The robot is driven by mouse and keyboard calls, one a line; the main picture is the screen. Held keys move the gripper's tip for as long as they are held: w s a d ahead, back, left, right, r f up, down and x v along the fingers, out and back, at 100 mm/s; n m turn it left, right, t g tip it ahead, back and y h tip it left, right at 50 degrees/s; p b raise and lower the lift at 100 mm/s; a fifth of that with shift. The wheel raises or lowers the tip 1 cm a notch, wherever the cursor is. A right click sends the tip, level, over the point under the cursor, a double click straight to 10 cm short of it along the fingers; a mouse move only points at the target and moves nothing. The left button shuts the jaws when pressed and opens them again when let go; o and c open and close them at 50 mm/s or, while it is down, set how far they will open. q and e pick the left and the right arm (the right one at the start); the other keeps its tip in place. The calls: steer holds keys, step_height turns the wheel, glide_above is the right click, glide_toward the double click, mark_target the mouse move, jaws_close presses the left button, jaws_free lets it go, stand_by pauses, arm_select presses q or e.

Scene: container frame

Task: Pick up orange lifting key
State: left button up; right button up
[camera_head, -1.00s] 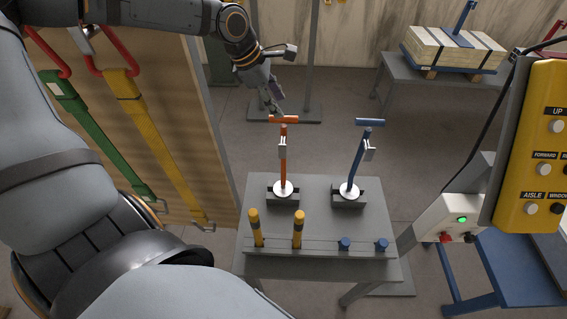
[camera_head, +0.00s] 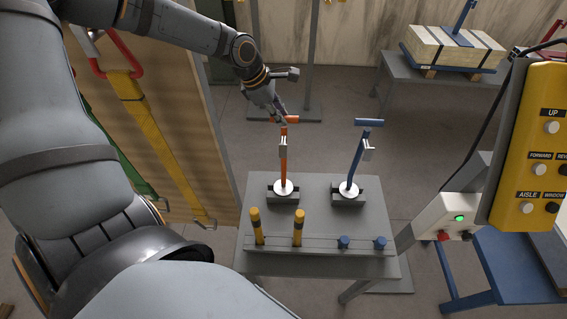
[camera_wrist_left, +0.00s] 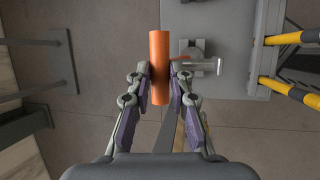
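The orange lifting key (camera_head: 283,168) stands upright in a dark holder on the grey table, with a T-shaped crossbar on top and a white disc at its foot. My left gripper (camera_head: 279,116) is at its crossbar. In the left wrist view, the orange crossbar (camera_wrist_left: 160,45) lies between the two fingertips of the left gripper (camera_wrist_left: 160,72). The fingers are spread on either side of the bar, with narrow gaps that look unclosed. My right gripper is not in view.
A blue lifting key (camera_head: 355,165) stands in a similar holder to the right. Yellow-black pegs (camera_head: 298,228) and blue knobs (camera_head: 344,242) line the front of the table (camera_head: 320,215). A yellow control pendant (camera_head: 530,150) hangs at the right.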

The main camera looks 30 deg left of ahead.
arm_select(q)
jaws_close()
